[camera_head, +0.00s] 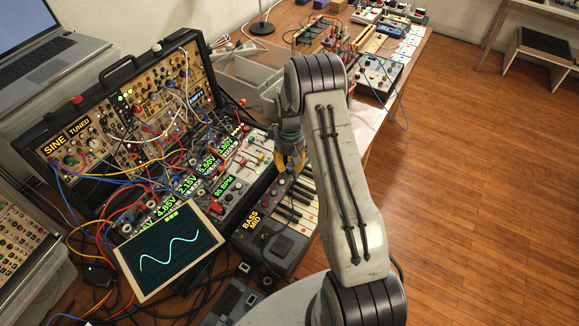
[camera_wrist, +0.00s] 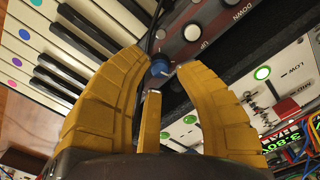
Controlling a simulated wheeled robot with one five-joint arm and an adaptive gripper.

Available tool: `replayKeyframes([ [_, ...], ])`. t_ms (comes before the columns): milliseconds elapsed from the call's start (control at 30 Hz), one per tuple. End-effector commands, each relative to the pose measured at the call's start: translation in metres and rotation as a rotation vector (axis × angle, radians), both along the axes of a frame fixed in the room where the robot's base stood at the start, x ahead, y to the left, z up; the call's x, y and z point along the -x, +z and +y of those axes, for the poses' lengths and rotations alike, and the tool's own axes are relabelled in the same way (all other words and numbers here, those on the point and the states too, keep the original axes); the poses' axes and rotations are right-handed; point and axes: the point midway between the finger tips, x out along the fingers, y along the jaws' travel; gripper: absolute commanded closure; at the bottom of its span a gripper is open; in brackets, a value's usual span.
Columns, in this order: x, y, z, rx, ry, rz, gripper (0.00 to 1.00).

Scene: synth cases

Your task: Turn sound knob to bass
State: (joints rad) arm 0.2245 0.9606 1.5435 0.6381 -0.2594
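A small blue knob (camera_wrist: 160,67) sits on a dark grey panel beside piano keys (camera_wrist: 70,45) in the wrist view. My gripper (camera_wrist: 163,62) has its yellow fingers spread, with the knob between the two long fingertips; whether they touch it is unclear. A shorter middle finger points at the knob from below. In the head view my gripper (camera_head: 290,162) hangs at the far end of the small keyboard unit (camera_head: 270,242), which bears a label reading "BASS MID" (camera_head: 255,222). The knob is hard to make out there, and its setting cannot be read.
A modular synth case (camera_head: 120,125) with many cables stands to the left. A tilted screen (camera_head: 168,250) shows a sine wave. A panel with green number displays (camera_head: 225,185) adjoins the keyboard. Grey buttons marked UP (camera_wrist: 193,33) and DOWN lie near the knob.

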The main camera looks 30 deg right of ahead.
Motion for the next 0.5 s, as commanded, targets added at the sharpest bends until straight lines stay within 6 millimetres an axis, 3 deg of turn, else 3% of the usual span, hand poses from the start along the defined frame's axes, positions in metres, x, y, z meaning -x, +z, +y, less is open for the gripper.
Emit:
replayKeyframes([
  [200,0.0,-0.017,0.0,0.0,-0.001,0.001,0.71],
  [500,0.0,-0.022,0.0,0.0,-0.001,-0.001,0.71],
])
